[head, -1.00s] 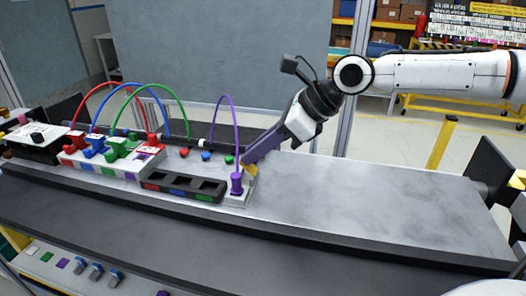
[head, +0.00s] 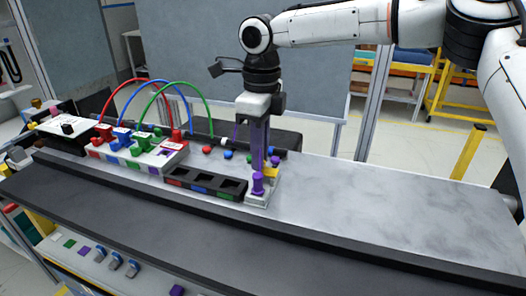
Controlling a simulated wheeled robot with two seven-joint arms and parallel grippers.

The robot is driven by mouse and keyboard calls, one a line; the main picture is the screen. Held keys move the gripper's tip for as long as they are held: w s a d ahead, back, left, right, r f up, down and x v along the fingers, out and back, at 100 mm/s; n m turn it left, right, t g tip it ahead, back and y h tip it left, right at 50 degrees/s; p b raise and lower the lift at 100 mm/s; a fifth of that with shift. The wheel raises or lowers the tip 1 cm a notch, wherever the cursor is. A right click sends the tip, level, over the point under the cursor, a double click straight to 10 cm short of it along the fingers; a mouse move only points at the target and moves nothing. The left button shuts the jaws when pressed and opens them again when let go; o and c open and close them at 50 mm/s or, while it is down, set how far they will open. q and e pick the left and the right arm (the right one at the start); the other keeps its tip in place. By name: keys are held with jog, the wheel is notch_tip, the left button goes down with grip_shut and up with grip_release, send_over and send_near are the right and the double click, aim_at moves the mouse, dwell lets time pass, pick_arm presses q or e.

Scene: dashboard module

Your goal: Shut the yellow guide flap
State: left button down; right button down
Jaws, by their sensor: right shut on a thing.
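The yellow guide flap (head: 271,173) is a small piece at the right end of the row of fixtures, on a pale block (head: 262,199). A purple plug (head: 258,186) stands upright on the same block, just left of the flap. My right gripper (head: 258,168) points straight down over the block and looks shut on the plug's upper part. Its fingers are beside the flap and partly cover the plug top and purple cable; whether they touch the flap, and the flap's exact angle, I cannot tell. My left gripper is not in view.
A black tray with empty sockets (head: 205,187) is left of the block. Farther left, a white connector block (head: 140,154) holds red, blue and green plugs with arched cables. The grey bench top (head: 380,205) to the right is clear.

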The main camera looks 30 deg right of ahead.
jog(key=shift+f, duration=0.1)
dwell(0.3)
jog(key=c, duration=1.8)
grip_release()
jog(key=shift+o, duration=0.2)
notch_tip(320, 180, up, 10)
jog(key=shift+r, duration=0.2)
jog(key=shift+w, duration=0.15)
